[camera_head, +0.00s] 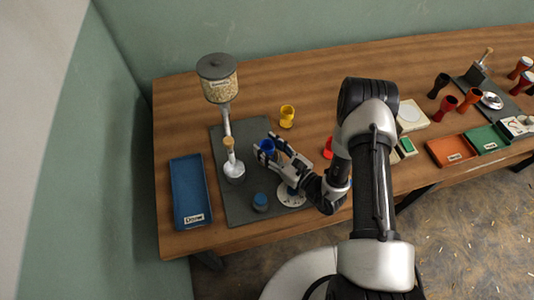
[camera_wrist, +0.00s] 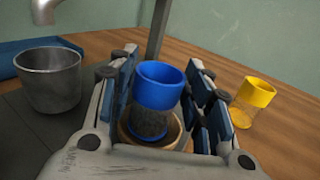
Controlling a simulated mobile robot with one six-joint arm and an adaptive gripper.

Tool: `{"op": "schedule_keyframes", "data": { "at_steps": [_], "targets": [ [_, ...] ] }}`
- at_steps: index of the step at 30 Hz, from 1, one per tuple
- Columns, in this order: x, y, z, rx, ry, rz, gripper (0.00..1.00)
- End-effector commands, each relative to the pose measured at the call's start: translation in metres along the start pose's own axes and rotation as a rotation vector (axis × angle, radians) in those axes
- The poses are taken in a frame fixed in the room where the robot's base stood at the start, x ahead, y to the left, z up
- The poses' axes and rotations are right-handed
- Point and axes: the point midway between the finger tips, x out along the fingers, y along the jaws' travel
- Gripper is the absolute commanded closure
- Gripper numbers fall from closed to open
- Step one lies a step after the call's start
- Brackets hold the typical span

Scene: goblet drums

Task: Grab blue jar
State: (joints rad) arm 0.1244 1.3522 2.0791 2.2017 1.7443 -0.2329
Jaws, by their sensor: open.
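The blue jar (camera_wrist: 158,88) has a wide blue rim and a see-through body with dark contents. In the wrist view it stands upright between the fingers of my gripper (camera_wrist: 163,72), in front of or in a tan round piece; I cannot tell which. My gripper is open, with a finger on each side of the jar; a gap shows at least on the left. In the head view the blue jar (camera_head: 267,146) shows between the fingertips of my gripper (camera_head: 270,149), over the dark mat. Its lower part is hidden by the gripper there.
A yellow jar (camera_head: 287,115) stands behind, right of my gripper in the wrist view. A metal cup (camera_wrist: 50,78) is close on the left. A hopper (camera_head: 219,82) on a stand, a blue tray (camera_head: 189,190) and a blue-topped container (camera_head: 260,201) are nearby.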

Motion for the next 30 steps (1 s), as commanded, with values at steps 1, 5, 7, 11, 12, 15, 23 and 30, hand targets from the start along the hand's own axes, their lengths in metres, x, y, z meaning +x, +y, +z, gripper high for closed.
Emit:
{"op": "schedule_keyframes", "data": {
  "at_steps": [1, 5, 7, 11, 12, 15, 23, 30],
  "targets": [
    [0.01, 0.002, -0.001, -0.004, -0.002, 0.006, 0.55],
    [0.031, 0.002, -0.001, -0.003, -0.002, 0.005, 0.55],
    [0.039, 0.001, -0.001, -0.002, -0.001, 0.004, 0.55],
    [0.046, 0.001, 0.0, 0.0, -0.001, 0.002, 0.55],
    [0.046, 0.001, 0.0, 0.0, -0.001, 0.001, 0.55],
    [0.046, 0.001, 0.0, 0.0, -0.001, 0.001, 0.55],
    [0.045, 0.001, 0.0, 0.0, -0.001, 0.001, 0.68],
    [0.045, 0.001, 0.0, 0.0, 0.0, 0.001, 0.84]
  ]
}}
